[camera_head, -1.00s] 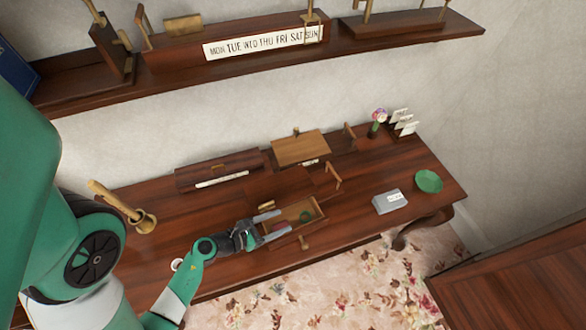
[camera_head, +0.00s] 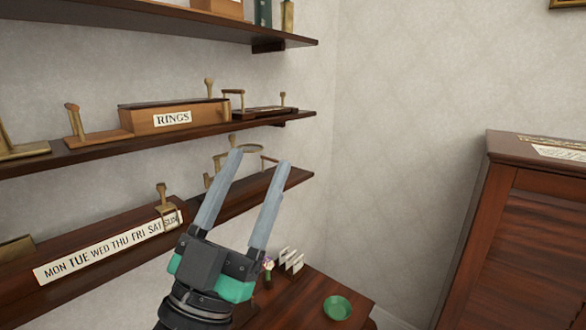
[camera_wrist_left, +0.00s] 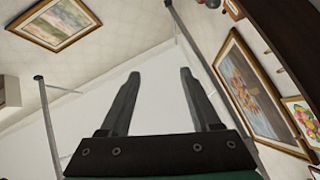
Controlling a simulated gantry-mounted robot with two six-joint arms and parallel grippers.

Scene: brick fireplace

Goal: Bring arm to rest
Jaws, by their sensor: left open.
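My left gripper (camera_head: 256,160) is raised in the middle of the head view, its two grey fingers apart and pointing up. Nothing is between the fingers. It stands in front of the wall shelves and hides part of them. In the left wrist view the same open fingers (camera_wrist_left: 160,75) show against the white wall and ceiling. My right gripper is in neither view.
Wall shelves at left hold a wooden box labelled RINGS (camera_head: 172,119) and a weekday strip (camera_head: 110,247). Below, a wooden desk (camera_head: 302,312) carries a green dish (camera_head: 337,307) and a card holder (camera_head: 291,260). A dark wooden cabinet (camera_head: 515,240) stands at right.

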